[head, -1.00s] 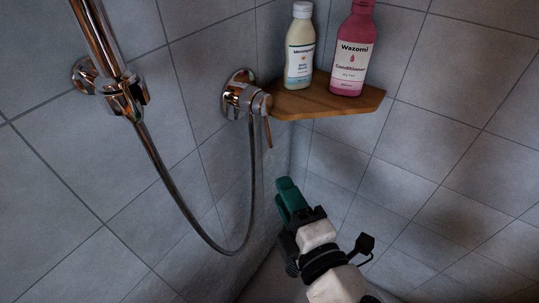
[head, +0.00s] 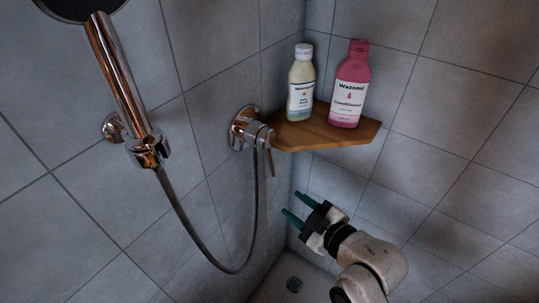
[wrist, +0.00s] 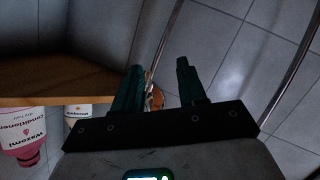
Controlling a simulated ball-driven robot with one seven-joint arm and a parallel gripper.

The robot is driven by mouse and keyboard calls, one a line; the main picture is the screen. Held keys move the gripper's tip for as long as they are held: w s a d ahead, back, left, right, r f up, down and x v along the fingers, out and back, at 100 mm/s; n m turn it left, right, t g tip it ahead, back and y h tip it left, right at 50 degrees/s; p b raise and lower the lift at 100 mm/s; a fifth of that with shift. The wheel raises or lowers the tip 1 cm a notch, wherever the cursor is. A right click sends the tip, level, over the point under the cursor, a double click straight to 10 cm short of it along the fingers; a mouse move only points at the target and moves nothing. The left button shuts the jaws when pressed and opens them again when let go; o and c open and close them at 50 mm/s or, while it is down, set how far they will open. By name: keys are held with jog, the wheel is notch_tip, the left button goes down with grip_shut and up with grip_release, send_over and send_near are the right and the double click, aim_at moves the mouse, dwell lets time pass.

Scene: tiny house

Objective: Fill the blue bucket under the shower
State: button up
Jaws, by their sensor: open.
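The chrome hand shower (head: 110,62) hangs on its wall holder at the left of the head view, its dark head cut off by the top edge. A hose loops down from it to the chrome mixer valve (head: 248,128), whose thin lever (head: 270,163) points down. My gripper (head: 297,208) is open and empty, below and slightly right of the lever, its green fingers pointing up-left. In the wrist view, my gripper (wrist: 160,72) shows a copper-coloured part of the valve (wrist: 154,97) beyond and between the fingers. The blue bucket is in neither view.
A wooden corner shelf (head: 322,131) stands just above my gripper. It holds a cream bottle (head: 300,85) and a pink conditioner bottle (head: 349,88). Tiled walls close in left and right.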

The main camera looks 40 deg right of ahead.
aim_at(274, 166)
notch_tip(274, 166, up, 5)
jog(key=w+d+m+t+y+p, duration=0.1)
jog(key=w+m+t+y+p, duration=0.15)
jog(key=m, duration=0.25)
jog(key=w+p, duration=0.1)
jog(key=w, duration=0.1)
jog(key=w+p, duration=0.1)
jog(key=w, duration=0.2)
jog(key=w+p, duration=0.2)
jog(key=shift+w+a+r, duration=0.2)
jog(key=shift+w+a, duration=0.1)
jog(key=shift+w, duration=0.1)
jog(key=shift+w+a+f, duration=0.1)
jog(key=shift+w+f, duration=0.05)
jog(key=shift+w, duration=0.7)
grip_shut()
